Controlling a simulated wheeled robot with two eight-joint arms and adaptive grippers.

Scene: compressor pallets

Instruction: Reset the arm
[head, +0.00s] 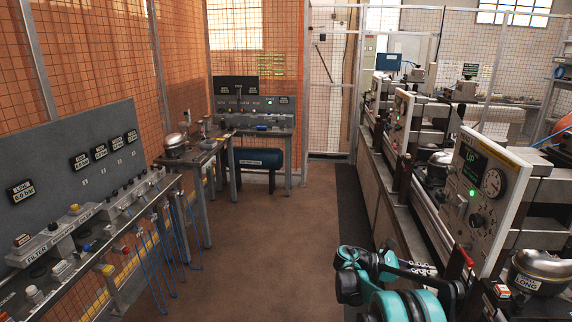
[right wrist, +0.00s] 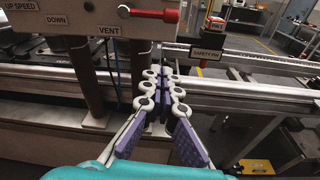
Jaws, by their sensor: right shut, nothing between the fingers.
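My right arm, teal and black, comes in at the bottom right of the head view. Its right gripper (head: 424,268) is beside the front edge of the right-hand bench. In the right wrist view the gripper (right wrist: 161,76) has its grey-and-purple fingers together, with nothing between them. The fingers point toward the bench rails, below and right of a panel (right wrist: 80,22) marked UP SPEED, DOWN and VENT. A red handle (right wrist: 155,13) is on that panel, apart from the fingers. My left gripper is not in view.
A grey control panel (head: 487,190) with a green lit button and a gauge stands on the right bench. A silver compressor (head: 540,268) is at the lower right. A left-hand bench (head: 75,255) carries valves and blue hoses. The brown floor (head: 275,250) between is clear.

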